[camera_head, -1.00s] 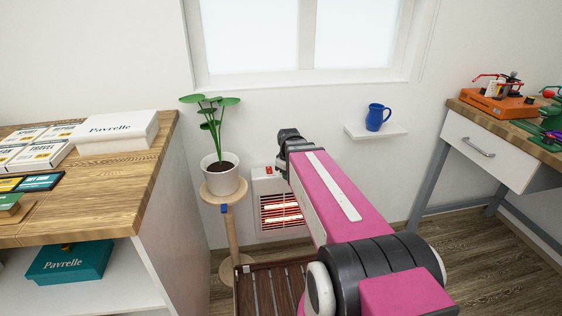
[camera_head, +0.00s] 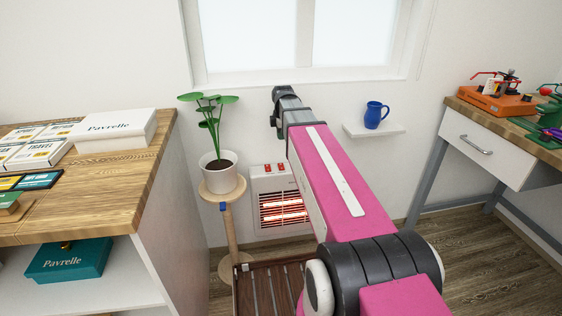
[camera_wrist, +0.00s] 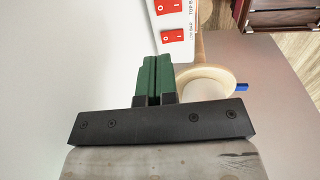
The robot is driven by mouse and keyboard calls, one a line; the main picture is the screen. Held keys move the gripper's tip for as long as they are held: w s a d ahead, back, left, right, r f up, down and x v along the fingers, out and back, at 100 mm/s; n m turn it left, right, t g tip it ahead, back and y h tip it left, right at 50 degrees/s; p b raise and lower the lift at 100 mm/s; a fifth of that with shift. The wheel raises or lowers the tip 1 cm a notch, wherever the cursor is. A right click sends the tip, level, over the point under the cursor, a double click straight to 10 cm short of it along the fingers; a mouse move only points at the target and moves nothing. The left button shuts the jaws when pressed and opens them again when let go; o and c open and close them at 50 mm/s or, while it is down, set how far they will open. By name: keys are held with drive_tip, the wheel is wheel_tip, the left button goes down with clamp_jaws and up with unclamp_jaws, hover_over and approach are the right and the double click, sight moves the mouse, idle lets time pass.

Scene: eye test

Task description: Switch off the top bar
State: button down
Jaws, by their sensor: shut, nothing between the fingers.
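The white heater (camera_head: 259,184) hangs low on the wall, and two red-orange bars (camera_head: 284,212) glow behind its grille. Two red switches sit on its top, a left one (camera_head: 267,168) and a right one (camera_head: 281,167). In the wrist view, the red switch by the "TOP B…" label (camera_wrist: 165,7) is cut by the upper edge. The red switch by the "LOW BAR" label (camera_wrist: 172,37) is nearer my fingertips. My gripper (camera_wrist: 154,58) has green fingers, shut and empty, apart from the switches in the picture. In the head view my gripper (camera_head: 276,124) is above the heater.
A potted plant (camera_head: 217,170) on a round wooden stand (camera_head: 224,186) is close to the heater's left. A wall shelf (camera_head: 360,131) with a blue mug (camera_head: 375,115) is to the right. A slatted wooden piece (camera_head: 262,290) lies below. The wooden counter (camera_head: 150,150) is at left.

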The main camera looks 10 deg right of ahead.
sight(281, 166)
drive_tip(key=shift+f, duration=0.15)
drive_tip(key=f, duration=0.4)
drive_tip(key=w+f, duration=0.1)
drive_tip(key=f, duration=0.8)
drive_tip(key=shift+w+f, duration=0.3)
drive_tip(key=shift+w, duration=0.1)
drive_tip(key=shift+f, duration=0.2)
drive_tip(key=shift+s, duration=0.15)
drive_tip(key=shift+s+r, duration=0.3)
drive_tip(key=shift+s, duration=0.3)
wheel_tip(281, 166, up, 11)
drive_tip(key=s, duration=0.1)
drive_tip(key=shift+s+f, duration=0.15)
idle(0.4)
